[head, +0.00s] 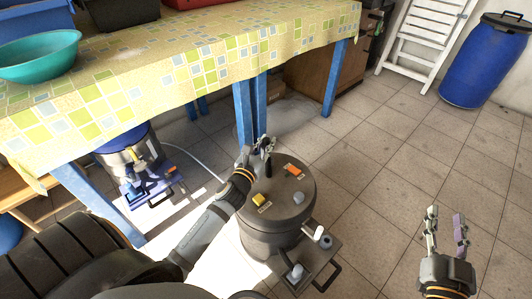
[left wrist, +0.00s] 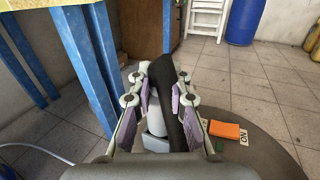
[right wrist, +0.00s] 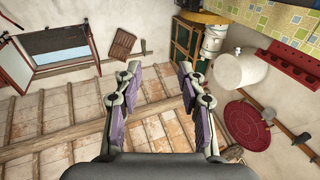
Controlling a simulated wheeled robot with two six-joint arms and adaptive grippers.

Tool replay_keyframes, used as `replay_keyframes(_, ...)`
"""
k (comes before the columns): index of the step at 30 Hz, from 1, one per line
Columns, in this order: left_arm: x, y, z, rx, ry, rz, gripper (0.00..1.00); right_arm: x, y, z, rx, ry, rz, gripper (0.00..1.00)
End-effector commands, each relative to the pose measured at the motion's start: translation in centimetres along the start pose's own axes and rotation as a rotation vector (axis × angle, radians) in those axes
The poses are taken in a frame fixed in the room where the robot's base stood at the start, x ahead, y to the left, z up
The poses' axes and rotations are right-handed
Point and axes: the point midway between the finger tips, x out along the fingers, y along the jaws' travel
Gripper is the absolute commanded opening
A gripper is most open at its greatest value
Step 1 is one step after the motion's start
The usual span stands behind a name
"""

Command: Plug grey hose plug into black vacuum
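The black vacuum (head: 250,225) stands on the floor, with a dark round lid. My left gripper (head: 259,150) is at the lid's far edge. In the left wrist view, a black bar (left wrist: 172,105) and a light grey piece (left wrist: 155,142) are between its partly closed fingers. The pads lie close to them, but I cannot tell whether they grip. The grey piece may be the grey hose plug; its lower end is hidden. My right gripper (head: 447,228) is open and empty, right of the vacuum.
A blue-legged table (head: 200,85) stands behind, with a blue vacuum (head: 135,165) below its left part. A thin white hose (head: 207,162) runs along the floor. The lid carries an orange switch (head: 295,170) and a yellow one (head: 259,200). Floor to the right is clear.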

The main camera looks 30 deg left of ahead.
Motion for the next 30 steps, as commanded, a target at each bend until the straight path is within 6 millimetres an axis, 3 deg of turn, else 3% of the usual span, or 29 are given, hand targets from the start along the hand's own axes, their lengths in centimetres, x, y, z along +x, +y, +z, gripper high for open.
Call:
replay_keyframes(3, 0.0, 0.0, 0.0, 0.0, 0.0, 0.0, 0.0, 0.0, 0.0, 0.0, 0.0, 0.0, 0.0, 0.4)
replay_keyframes(18, 0.1, 0.1, 0.2, 0.001, 0.0, 0.0, 0.0, 0.0, 0.0, 0.4, 0.002, -0.023, 0.0, 0.4)
replay_keyframes(30, 0.5, 0.5, 1.0, 0.001, 0.0, -0.002, 0.0, -3.0, -0.3, 8.9, 0.031, -0.374, -0.006, 0.4)
